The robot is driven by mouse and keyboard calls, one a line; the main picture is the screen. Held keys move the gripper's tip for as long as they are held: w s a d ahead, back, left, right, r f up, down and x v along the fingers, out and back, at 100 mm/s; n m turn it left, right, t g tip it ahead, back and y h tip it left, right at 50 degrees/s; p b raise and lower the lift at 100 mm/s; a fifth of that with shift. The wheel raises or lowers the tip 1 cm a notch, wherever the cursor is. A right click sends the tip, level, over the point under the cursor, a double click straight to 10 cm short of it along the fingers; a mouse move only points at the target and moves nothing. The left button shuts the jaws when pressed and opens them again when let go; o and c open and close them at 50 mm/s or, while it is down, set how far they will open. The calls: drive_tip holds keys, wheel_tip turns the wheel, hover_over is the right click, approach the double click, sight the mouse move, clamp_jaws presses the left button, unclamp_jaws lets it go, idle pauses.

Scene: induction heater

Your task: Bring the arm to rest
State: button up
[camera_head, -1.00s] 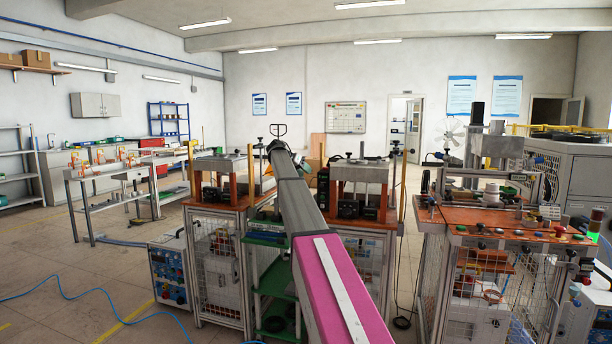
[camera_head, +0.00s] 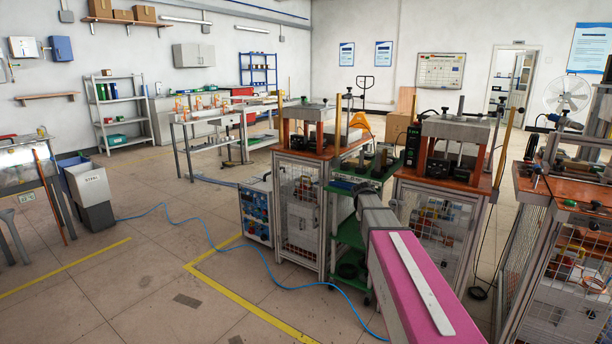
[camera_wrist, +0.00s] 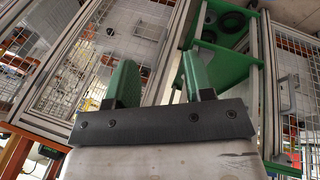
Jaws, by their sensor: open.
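My gripper (camera_wrist: 160,76) shows in the wrist view, with two green fingers standing apart on a dark mounting bar. It is open, and nothing is held between the fingers. Behind the fingers are wire-mesh machine sides and a green shelf rack (camera_wrist: 232,65). In the head view my arm, with its pink link, reaches from the bottom right toward the gap between two orange-topped stations. The gripper itself cannot be made out clearly there.
The left station (camera_head: 303,215) and right station (camera_head: 447,215) flank the green rack (camera_head: 348,236). A blue control box (camera_head: 256,212) stands beside the left one. A blue cable (camera_head: 213,238) crosses the open floor on the left. A grey bin (camera_head: 92,197) stands farther left.

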drive_tip(key=s+a+f+n+y, duration=0.1)
drive_tip(key=s+f, duration=0.3)
drive_tip(key=s, duration=0.4)
drive_tip(key=s+a+f+n+y, duration=0.1)
drive_tip(key=s+a+f, duration=0.3)
drive_tip(key=s, duration=0.5)
drive_tip(key=s+a+f+n+g+y, duration=0.1)
drive_tip(key=s+a+f+y, duration=0.1)
drive_tip(key=s, duration=0.7)
wheel_tip(320, 180, down, 3)
drive_tip(key=shift+s+a+r, duration=0.1)
drive_tip(key=shift+s+a, duration=0.05)
drive_tip(key=shift+a, duration=0.55)
